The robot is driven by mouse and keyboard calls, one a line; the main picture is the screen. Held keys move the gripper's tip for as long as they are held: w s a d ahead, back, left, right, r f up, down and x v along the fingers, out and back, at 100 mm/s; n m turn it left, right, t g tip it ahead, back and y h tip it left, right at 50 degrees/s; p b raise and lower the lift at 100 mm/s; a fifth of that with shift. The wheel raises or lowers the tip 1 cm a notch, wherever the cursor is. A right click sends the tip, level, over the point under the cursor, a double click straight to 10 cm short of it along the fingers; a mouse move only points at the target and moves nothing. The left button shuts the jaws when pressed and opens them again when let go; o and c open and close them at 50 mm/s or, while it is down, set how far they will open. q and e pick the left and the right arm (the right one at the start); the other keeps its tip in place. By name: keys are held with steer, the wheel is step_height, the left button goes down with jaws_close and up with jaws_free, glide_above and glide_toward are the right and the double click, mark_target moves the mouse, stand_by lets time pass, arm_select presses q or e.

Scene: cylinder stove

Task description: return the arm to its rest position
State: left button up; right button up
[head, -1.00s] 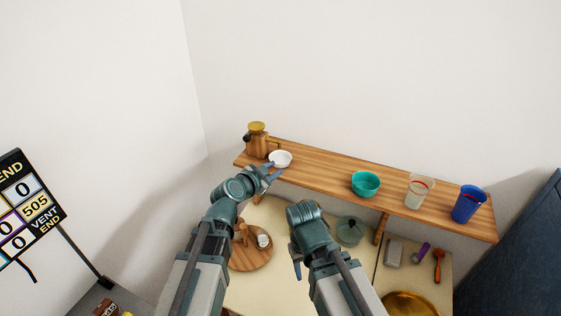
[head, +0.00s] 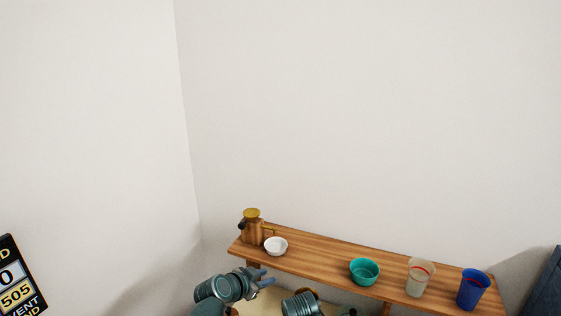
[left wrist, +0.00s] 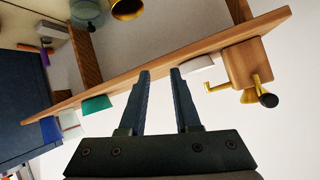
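My left gripper (head: 262,281) is at the bottom of the head view, in front of the shelf's left part and below the white bowl (head: 276,246). In the left wrist view, the left gripper's two fingers (left wrist: 161,74) are apart with nothing held between them. The white bowl (left wrist: 198,64) stands on the shelf and is apart from the gripper. A link of my right arm (head: 300,303) shows at the bottom edge of the head view. The right gripper's fingers are out of the picture.
A scoreboard (head: 18,280) stands at the lower left. The wall above the shelf is bare.

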arm_select(q)
steer(key=s+a+f+n+g+y, duration=0.6)
steer(key=s+a+f+n+g, duration=0.45)
steer(key=s, duration=0.45)
steer(key=s+d+f+m+y+b, duration=0.1)
steer(key=s+d+m, duration=0.3)
steer(key=d, duration=0.5)
steer(key=shift+s+d+m, duration=0.35)
steer(key=shift+s, duration=0.4)
steer(key=shift+t, duration=0.25)
